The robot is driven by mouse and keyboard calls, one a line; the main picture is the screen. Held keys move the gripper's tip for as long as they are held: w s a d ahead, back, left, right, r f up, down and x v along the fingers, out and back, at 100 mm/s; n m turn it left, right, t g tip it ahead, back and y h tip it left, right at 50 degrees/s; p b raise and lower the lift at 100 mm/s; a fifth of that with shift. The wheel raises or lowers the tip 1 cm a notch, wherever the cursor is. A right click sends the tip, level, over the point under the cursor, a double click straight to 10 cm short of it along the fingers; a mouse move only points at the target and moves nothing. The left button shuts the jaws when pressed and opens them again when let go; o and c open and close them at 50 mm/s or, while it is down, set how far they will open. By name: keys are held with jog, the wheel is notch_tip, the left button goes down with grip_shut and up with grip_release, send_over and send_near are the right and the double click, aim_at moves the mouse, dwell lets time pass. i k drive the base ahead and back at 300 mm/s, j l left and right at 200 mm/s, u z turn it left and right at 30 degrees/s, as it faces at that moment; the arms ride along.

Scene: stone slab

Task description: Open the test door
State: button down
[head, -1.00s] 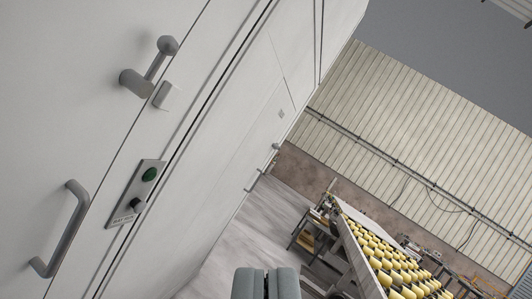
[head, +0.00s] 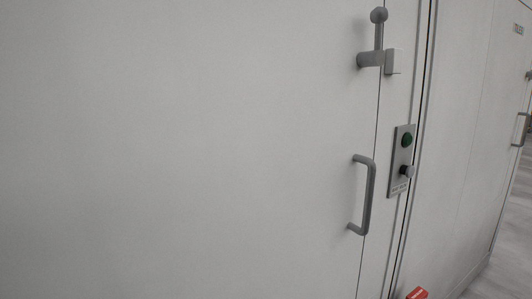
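The test door (head: 200,150) is a large, flat, pale grey panel that fills the left and middle of the view. It appears shut, its right edge lying along a thin seam. A grey D-shaped pull handle (head: 369,197) stands upright near that edge. Above it is a grey latch (head: 372,59) with a ball-ended lever (head: 379,28) pointing up, its bar reaching a small light block (head: 393,61) across the seam. My gripper is not in view, so its state is hidden.
Right of the seam is a small control plate (head: 401,160) with a green button (head: 407,140) and a dark knob (head: 406,171). A red object (head: 417,293) is cut off at the bottom edge. Another handle (head: 520,130) and grey floor (head: 505,245) show at far right.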

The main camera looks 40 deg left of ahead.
aim_at(150, 149)
jog(key=u, duration=0.65)
jog(key=i+l+u, duration=0.1)
jog(key=u, duration=0.35)
jog(key=l+u, duration=0.5)
jog(key=i+l+u, duration=0.1)
jog(key=u, duration=0.35)
jog(key=l+u, duration=0.35)
jog(key=u, duration=0.15)
jog(key=k+l+u, duration=0.15)
jog(key=l, duration=0.35)
jog(key=k+l+u, duration=0.15)
jog(key=l, duration=0.3)
jog(key=k+l+u, duration=0.15)
jog(key=l, duration=0.3)
jog(key=k+l+u, duration=0.15)
jog(key=l, duration=0.3)
jog(key=k+l+u, duration=0.15)
jog(key=k+l, duration=0.25)
jog(key=k, duration=0.25)
jog(key=k+l+u, duration=0.1)
jog(key=k, duration=0.25)
